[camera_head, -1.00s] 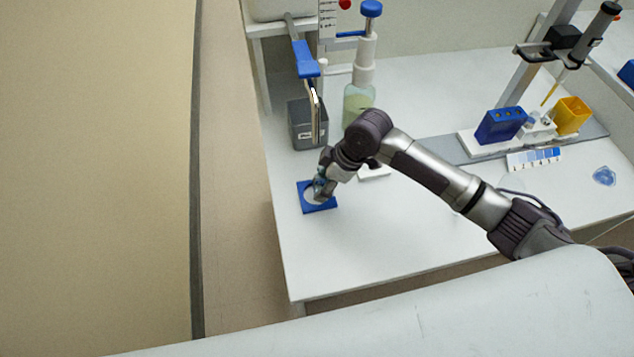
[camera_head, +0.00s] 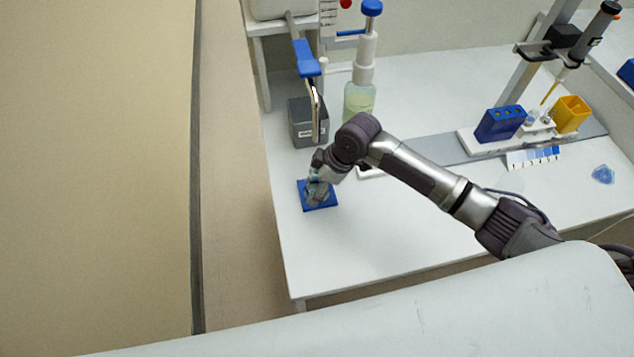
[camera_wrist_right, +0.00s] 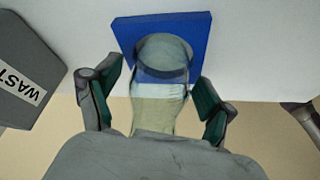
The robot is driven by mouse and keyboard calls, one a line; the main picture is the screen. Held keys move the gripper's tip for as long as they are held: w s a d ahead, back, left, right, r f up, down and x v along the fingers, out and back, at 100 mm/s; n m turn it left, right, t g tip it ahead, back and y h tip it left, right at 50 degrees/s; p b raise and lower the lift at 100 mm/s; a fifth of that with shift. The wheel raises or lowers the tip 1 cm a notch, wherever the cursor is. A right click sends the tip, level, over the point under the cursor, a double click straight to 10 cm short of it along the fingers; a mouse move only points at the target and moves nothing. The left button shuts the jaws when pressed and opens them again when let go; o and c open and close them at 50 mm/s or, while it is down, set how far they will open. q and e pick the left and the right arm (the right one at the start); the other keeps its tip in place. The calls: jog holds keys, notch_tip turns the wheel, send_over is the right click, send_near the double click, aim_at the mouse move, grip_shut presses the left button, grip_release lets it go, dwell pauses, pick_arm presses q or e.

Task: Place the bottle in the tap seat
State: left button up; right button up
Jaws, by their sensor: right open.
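A clear bottle (camera_wrist_right: 158,92) with pale yellow-green liquid shows in the right wrist view. Its far end is over the round area of the blue square seat (camera_wrist_right: 122,35); I cannot tell whether it is fully seated. My right gripper (camera_wrist_right: 155,98) is open, with one finger on each side of the bottle and gaps visible beside it. In the head view the right gripper (camera_head: 318,190) is low over the blue seat (camera_head: 325,206) and hides most of the bottle. The tap (camera_head: 306,60) with a blue handle stands behind the seat. My left gripper is not in view.
A grey waste box (camera_head: 303,135) stands just behind the seat; it also shows in the right wrist view (camera_wrist_right: 25,65). A dispenser bottle (camera_head: 358,98) stands behind my right arm. A blue rack (camera_head: 500,124) and yellow box (camera_head: 571,114) are at right. The front table area is clear.

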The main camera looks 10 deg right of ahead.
jog(key=shift+r, duration=0.1)
jog(key=v, duration=1.2)
